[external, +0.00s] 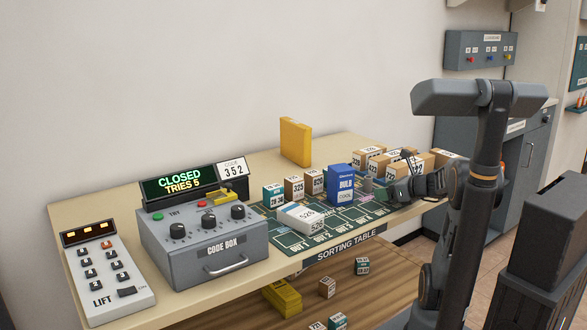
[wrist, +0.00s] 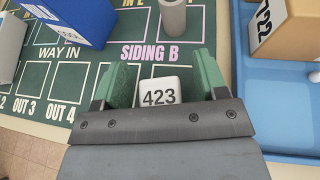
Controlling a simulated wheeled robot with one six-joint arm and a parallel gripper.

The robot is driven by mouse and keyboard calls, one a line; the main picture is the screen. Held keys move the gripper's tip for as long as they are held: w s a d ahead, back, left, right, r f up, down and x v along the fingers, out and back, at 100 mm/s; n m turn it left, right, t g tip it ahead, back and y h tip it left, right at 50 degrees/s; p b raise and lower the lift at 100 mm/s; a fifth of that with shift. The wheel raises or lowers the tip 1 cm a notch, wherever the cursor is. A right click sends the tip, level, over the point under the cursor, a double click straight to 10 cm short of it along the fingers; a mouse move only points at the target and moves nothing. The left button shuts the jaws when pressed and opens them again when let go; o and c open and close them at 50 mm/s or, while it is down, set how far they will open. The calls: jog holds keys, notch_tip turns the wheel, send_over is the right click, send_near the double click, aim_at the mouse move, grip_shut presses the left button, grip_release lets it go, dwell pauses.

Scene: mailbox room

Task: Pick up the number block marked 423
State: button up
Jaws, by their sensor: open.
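The white number block marked 423 (wrist: 158,92) shows in the wrist view, on the dark green mat (wrist: 60,78) just below the SIDING B label. My gripper (wrist: 160,74) is open, with a green finger pad to the left and right of the block. A small gap shows on the left side; the right pad is very close, and I cannot tell if it touches. The block's lower part is hidden by my gripper body. In the external view my gripper (external: 398,190) is low over the right part of the sorting table, and I cannot make out the block.
A blue box (wrist: 72,18) and a grey cylinder (wrist: 172,16) stand beyond my gripper. A cardboard box (wrist: 284,30) sits on a blue tray (wrist: 262,118) at right. Several numbered boxes (external: 294,187), a white block (external: 301,217) and the code box (external: 203,245) stand farther left.

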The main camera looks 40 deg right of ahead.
jog(key=c, duration=1)
